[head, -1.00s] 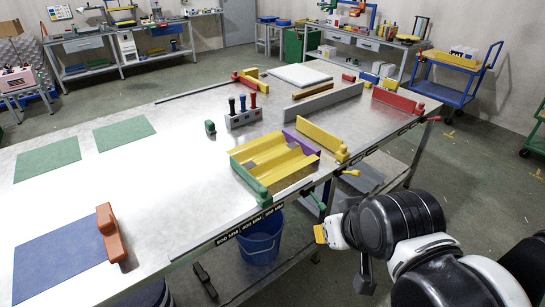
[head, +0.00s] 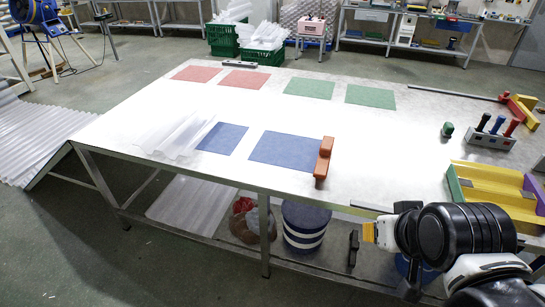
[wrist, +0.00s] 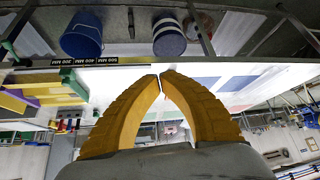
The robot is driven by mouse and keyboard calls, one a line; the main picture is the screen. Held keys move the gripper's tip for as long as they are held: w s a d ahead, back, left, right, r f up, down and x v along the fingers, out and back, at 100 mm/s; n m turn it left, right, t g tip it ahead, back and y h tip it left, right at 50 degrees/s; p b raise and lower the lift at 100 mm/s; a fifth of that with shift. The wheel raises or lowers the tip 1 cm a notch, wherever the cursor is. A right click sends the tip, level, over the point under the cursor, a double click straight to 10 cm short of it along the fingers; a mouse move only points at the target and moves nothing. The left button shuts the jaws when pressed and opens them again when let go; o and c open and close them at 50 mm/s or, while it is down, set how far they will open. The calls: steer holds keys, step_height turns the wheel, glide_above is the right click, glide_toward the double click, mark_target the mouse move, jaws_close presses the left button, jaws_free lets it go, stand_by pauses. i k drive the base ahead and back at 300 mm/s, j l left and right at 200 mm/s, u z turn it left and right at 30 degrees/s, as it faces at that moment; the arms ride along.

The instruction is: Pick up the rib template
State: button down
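An orange-brown block (head: 323,160) with a raised part stands at the right end of a blue mat (head: 280,149) on the long metal table; it may be the rib template, but its underside is hidden. A yellow ribbed form (head: 497,185) with purple and green ends sits at the table's right front. My gripper (head: 368,232) is just off the table's front edge, apart from both.
Clear corrugated sheet (head: 175,137) lies at the table's left by a smaller blue mat (head: 222,138). Red mats (head: 197,74) and green mats (head: 310,89) lie behind. A tool holder (head: 489,140) stands at right. The table's middle is clear. A striped bucket (head: 305,225) stands on the lower shelf.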

mark_target(321, 169)
steer(key=i+l+u, duration=0.35)
steer(key=u, duration=0.15)
steer(key=i+l+u, duration=0.35)
steer(key=l+u, duration=0.15)
steer(key=i+l+u, duration=0.2)
steer(key=l+u, duration=0.25)
steer(key=l, duration=0.1)
